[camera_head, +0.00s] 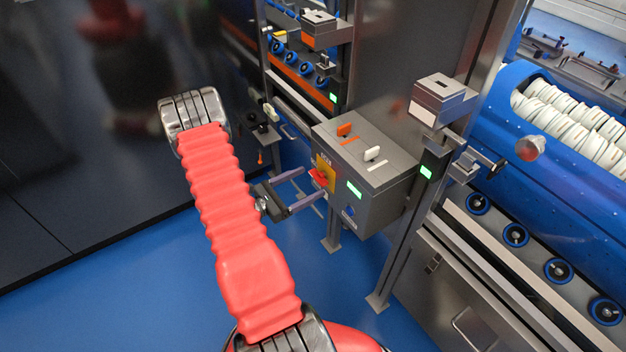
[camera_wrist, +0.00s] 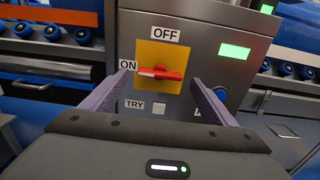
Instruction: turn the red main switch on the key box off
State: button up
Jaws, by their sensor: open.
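The grey key box (camera_head: 385,206) stands on a post in the middle of the head view. Its front carries a yellow plate with the red main switch (camera_head: 318,178), which also shows in the wrist view (camera_wrist: 162,73). The switch handle lies level, its white-marked end at the left by the ON label (camera_wrist: 126,66). The OFF label (camera_wrist: 165,35) is above the switch. My gripper (camera_wrist: 160,80) is open and empty, its purple fingers reaching toward the box, one on each side of the switch. In the head view my gripper (camera_head: 309,183) is just in front of the plate; contact cannot be told.
A lit green display (camera_wrist: 235,51) and a blue button (camera_wrist: 220,94) sit right of the switch. A TRY label (camera_wrist: 134,105) is below. Blue floor (camera_head: 140,270) is clear at left.

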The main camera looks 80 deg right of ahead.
aim_at(320, 177)
jog(key=shift+x, duration=1.5)
jog(key=shift+c, duration=0.5)
jog(key=c, duration=0.9)
jog(key=shift+d, duration=0.1)
jog(key=shift+c, duration=0.2)
